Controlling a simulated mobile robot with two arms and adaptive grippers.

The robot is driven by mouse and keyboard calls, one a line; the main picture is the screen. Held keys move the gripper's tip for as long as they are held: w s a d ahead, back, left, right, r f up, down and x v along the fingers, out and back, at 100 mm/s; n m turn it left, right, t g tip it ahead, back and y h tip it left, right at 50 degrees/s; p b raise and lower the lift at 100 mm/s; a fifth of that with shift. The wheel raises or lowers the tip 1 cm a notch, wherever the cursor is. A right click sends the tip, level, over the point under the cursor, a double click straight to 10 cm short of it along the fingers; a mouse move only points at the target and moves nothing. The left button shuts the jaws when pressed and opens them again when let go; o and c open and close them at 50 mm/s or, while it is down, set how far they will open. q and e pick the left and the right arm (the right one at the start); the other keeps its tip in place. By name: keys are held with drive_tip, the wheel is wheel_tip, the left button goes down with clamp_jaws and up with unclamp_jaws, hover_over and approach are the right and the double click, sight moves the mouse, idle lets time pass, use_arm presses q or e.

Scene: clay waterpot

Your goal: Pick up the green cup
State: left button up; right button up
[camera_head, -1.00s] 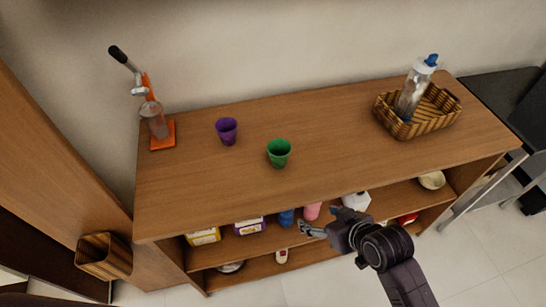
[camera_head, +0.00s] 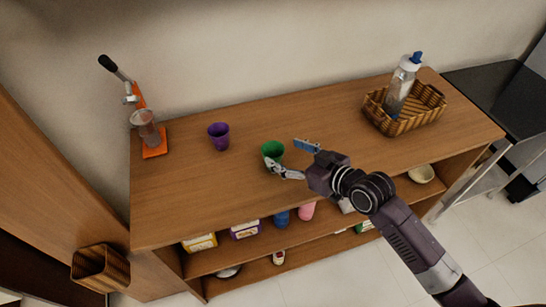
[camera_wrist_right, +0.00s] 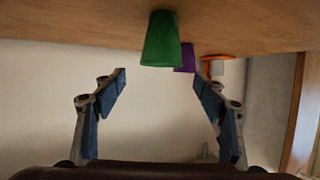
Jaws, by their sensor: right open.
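The green cup (camera_head: 273,149) stands on the wooden cabinet top (camera_head: 340,130), near its middle. My right gripper (camera_head: 288,157) is open just to the right of the cup, with its fingers pointing at it. One finger overlaps the cup's lower edge in the head view; I cannot tell whether it touches. In the right wrist view the green cup (camera_wrist_right: 161,40) appears upside down, ahead and between the spread fingers (camera_wrist_right: 160,75), with nothing held. My left gripper is not in view.
A purple cup (camera_head: 219,136) stands left of the green cup. An orange juicer (camera_head: 153,143) is at the far left. A wicker basket (camera_head: 424,121) with a bottle (camera_head: 401,86) is at the right. Shelves below hold several items.

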sight(267, 147)
drive_tip(key=x, duration=0.2)
drive_tip(key=p+x, duration=0.1)
drive_tip(key=x, duration=0.2)
drive_tip(key=shift+f, duration=0.45)
drive_tip(key=shift+w+a+f, duration=0.3)
drive_tip(key=shift+w+a, duration=0.05)
drive_tip(key=shift+w, duration=0.05)
drive_tip(key=shift+c, duration=0.3)
drive_tip(key=c, duration=1.1)
drive_tip(key=shift+c, duration=0.2)
drive_tip(key=shift+r, duration=0.15)
